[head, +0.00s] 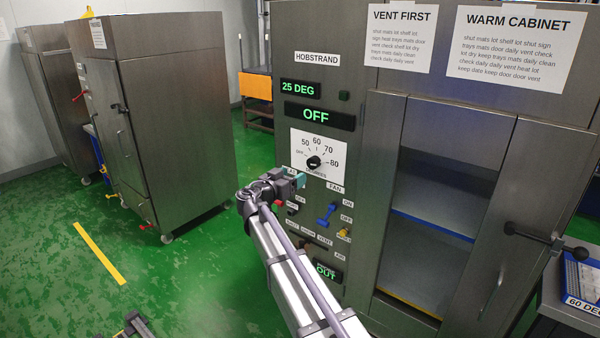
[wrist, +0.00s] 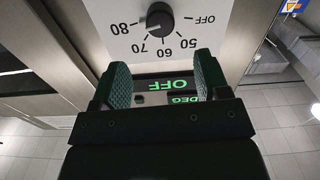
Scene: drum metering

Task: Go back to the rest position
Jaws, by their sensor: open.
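My gripper (head: 292,178) is in front of the warm cabinet's control panel (head: 312,103), just below the temperature dial (head: 314,162). In the wrist view my gripper (wrist: 160,82) shows its two green-padded fingers spread apart with nothing between them. The dial also shows in the wrist view (wrist: 158,18), upside down and apart from the fingers. My arm reaches up from the bottom of the head view and partly hides the lower panel.
Displays read 25 DEG (head: 300,87) and OFF (head: 319,115). A blue fan switch (head: 326,214) and small knobs sit right of my arm. The cabinet's door handle (head: 545,237) sticks out at right. Another steel cabinet (head: 165,120) stands left, with open green floor (head: 180,280) before it.

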